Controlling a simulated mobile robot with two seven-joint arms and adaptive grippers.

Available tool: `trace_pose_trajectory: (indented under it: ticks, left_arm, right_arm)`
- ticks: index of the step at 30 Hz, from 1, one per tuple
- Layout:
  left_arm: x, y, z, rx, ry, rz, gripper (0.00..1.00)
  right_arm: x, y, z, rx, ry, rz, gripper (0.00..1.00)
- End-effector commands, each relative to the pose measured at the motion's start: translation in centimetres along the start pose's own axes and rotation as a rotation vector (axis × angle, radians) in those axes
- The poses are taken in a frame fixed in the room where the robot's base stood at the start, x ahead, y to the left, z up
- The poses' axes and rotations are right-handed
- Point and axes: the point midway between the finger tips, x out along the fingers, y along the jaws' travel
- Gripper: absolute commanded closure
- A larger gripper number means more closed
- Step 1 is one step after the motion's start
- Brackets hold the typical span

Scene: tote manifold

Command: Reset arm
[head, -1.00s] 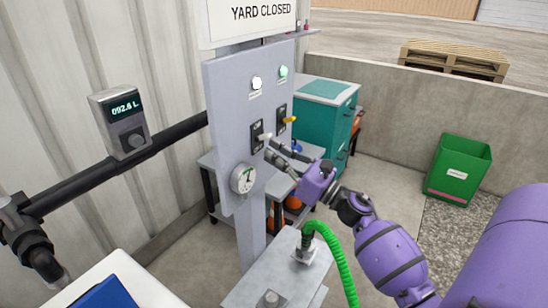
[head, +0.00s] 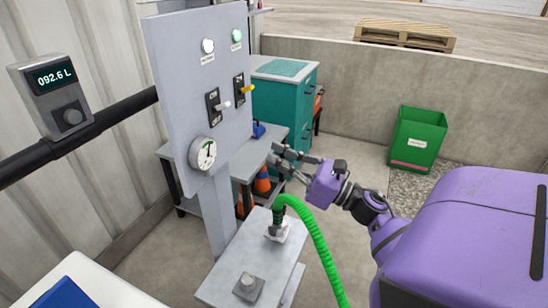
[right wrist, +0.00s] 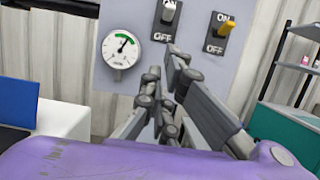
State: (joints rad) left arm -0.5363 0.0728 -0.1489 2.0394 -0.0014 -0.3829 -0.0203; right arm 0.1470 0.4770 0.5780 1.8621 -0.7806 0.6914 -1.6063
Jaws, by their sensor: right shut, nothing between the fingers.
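My right gripper (head: 278,156) hangs in free air in the head view, in front and to the right of the grey control panel (head: 178,60). Its fingers are shut and empty, touching nothing. In the right wrist view its fingertips (right wrist: 163,66) point toward the panel, below the two switches. The panel carries a white-lever switch (head: 216,106), a yellow-lever switch (head: 241,90) and a round gauge (head: 204,153). The yellow lever points up toward ON in the wrist view. My left gripper is not in view.
A green hose (head: 318,238) rises from a grey pedestal (head: 228,272) below the gripper. A teal cabinet (head: 283,98) and a low grey table with orange cones (head: 262,183) stand behind. A green bin (head: 416,138) stands at the right. A meter (head: 54,92) reads 092.6 L.

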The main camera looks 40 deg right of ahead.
Motion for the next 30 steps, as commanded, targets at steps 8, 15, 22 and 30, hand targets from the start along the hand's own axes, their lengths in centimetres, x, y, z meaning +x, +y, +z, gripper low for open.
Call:
trace_pose_trajectory:
  ticks: [8, 15, 22, 30]
  left_arm:
    - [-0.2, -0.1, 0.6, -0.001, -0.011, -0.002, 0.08]
    - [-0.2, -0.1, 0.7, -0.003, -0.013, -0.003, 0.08]
    - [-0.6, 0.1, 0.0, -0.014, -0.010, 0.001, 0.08]
    - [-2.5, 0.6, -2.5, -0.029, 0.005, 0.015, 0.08]
  right_arm:
    - [0.0, 0.0, 0.0, 0.000, 0.000, 0.000, 1.00]
    - [0.0, -1.1, 0.1, 0.133, -0.008, -0.044, 1.00]
    - [-1.3, -3.6, -3.8, 1.001, -0.143, -0.335, 1.00]
    - [-11.8, 5.0, -17.8, 2.092, -0.340, -0.910, 1.00]
